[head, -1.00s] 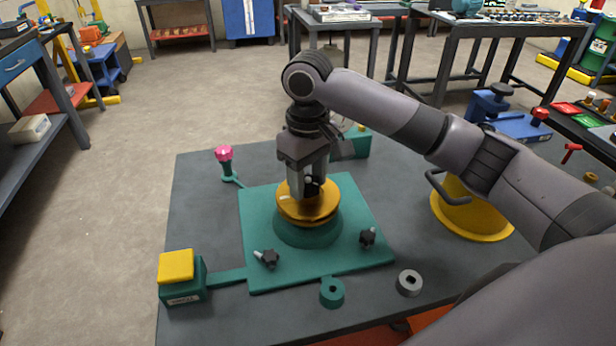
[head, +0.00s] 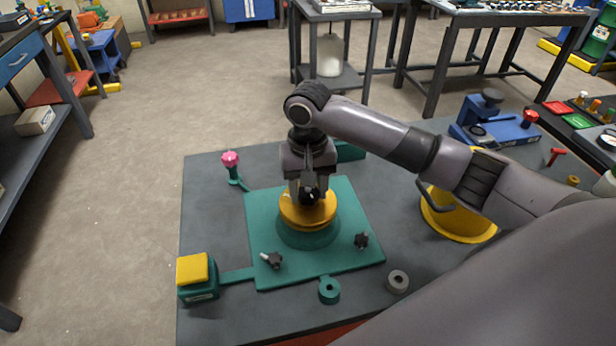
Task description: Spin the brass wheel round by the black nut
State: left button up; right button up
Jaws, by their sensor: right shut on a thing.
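The brass wheel (head: 303,216) lies flat on a round green base (head: 308,238) in the middle of a green plate (head: 262,222). My right gripper (head: 309,198) points down over the wheel's centre. Its jaws are shut on the black nut (head: 310,195), which is mostly hidden between the fingers. The far part of the wheel is behind the gripper. My left gripper is not in view.
A green ring (head: 329,290), a grey ring (head: 397,281) and a yellow round body (head: 455,222) lie nearby.

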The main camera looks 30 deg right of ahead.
jog(key=m, duration=0.3)
jog(key=shift+m, duration=0.4)
jog(key=m, duration=0.4)
jog(key=o, duration=1.1)
